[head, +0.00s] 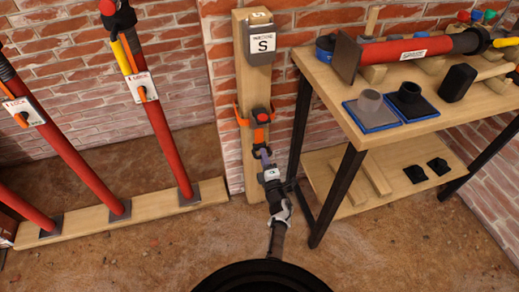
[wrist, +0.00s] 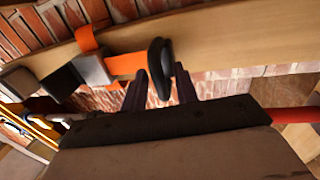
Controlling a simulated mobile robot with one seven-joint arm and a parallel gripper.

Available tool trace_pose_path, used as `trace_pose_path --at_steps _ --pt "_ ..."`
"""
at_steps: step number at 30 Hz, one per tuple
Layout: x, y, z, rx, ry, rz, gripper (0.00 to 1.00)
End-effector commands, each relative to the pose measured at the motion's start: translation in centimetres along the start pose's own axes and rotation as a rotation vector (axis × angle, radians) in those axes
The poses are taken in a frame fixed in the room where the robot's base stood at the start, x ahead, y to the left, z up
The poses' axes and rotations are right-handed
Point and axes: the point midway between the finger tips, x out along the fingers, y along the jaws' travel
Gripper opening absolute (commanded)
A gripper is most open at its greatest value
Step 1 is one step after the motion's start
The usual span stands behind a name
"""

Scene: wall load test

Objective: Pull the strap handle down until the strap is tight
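In the head view the orange strap (head: 261,116) hangs on the front of the post, below a grey box. My gripper (wrist: 162,80) has its two dark fingers apart, one on each side of the handle, whose lower end lies between them. A gap shows beside the handle, so the fingers do not look closed on it. In the head view my gripper (head: 263,153) is just below the strap; the handle there is hard to make out.
The wooden post (head: 256,88) carries a grey box marked S (head: 261,43). A wooden workbench (head: 350,82) with tools and a black leg stands close on the right. Red struts (head: 160,120) on a wooden beam (head: 85,225) stand left. Floor between is clear.

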Motion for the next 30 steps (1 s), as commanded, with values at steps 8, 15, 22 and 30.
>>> trace_pose_path --at_steps 8,15,22,30 --pt "-0.07 0.08 0.12 0.000 0.000 0.000 0.30" --pt "-0.06 0.08 0.10 0.000 0.000 0.000 0.11" --pt "-0.06 0.08 0.08 0.000 0.000 0.000 0.00" --pt "0.35 -0.87 0.25 0.000 0.000 0.001 0.00"
